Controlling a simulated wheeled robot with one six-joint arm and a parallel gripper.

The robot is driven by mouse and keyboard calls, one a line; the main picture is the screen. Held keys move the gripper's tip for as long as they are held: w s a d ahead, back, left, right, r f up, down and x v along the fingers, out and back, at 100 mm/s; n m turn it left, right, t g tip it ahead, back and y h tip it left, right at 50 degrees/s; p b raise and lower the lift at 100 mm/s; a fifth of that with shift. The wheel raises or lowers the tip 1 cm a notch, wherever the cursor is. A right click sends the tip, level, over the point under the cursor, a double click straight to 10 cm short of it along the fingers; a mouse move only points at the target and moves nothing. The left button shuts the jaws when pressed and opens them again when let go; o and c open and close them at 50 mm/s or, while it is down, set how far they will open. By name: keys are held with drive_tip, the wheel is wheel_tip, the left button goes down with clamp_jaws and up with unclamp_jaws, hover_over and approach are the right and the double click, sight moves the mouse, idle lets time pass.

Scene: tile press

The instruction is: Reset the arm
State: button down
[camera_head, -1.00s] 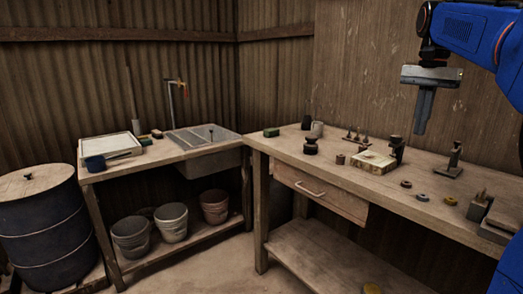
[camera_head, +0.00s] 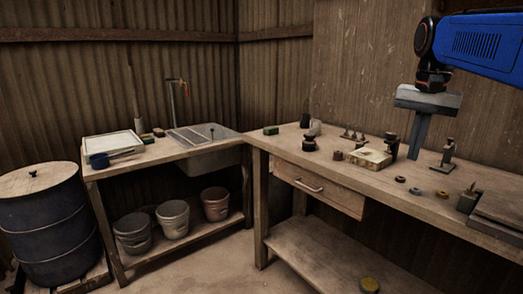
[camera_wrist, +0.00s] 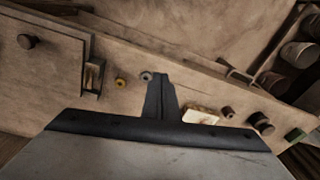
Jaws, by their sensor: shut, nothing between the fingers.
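My gripper (camera_head: 416,153) hangs above the right part of the workbench (camera_head: 440,186) in the head view, fingers pointing down. Its fingers are together with nothing between them. In the wrist view the closed fingers (camera_wrist: 160,82) show at the centre, over the bench top. A pale tile-like block (camera_head: 369,158) lies on the bench just left of the fingers in the head view. It also shows in the wrist view (camera_wrist: 201,116). A dark upright stand (camera_head: 445,157) is right of the fingers.
Small rings (camera_head: 442,194), a row of pegs (camera_head: 353,135) and dark jars (camera_head: 309,142) are on the bench. A drawer (camera_head: 318,186) is below its top. A sink (camera_head: 205,142), several buckets (camera_head: 173,217) and a barrel (camera_head: 48,225) are left. Air above the bench is clear.

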drive_tip(key=s+a+f+n+t, duration=0.1)
drive_tip(key=s+a+f+n, duration=0.3)
drive_tip(key=s+f, duration=0.6)
drive_tip(key=s+a+f+n+t, duration=0.2)
drive_tip(key=s+a+f+n, duration=0.1)
drive_tip(key=s+f, duration=0.8)
wheel_tip(320, 180, down, 6)
drive_tip(key=shift+s+a+r+n+t, duration=0.15)
drive_tip(key=shift+a+n+t, duration=0.2)
drive_tip(key=shift+a, duration=0.5)
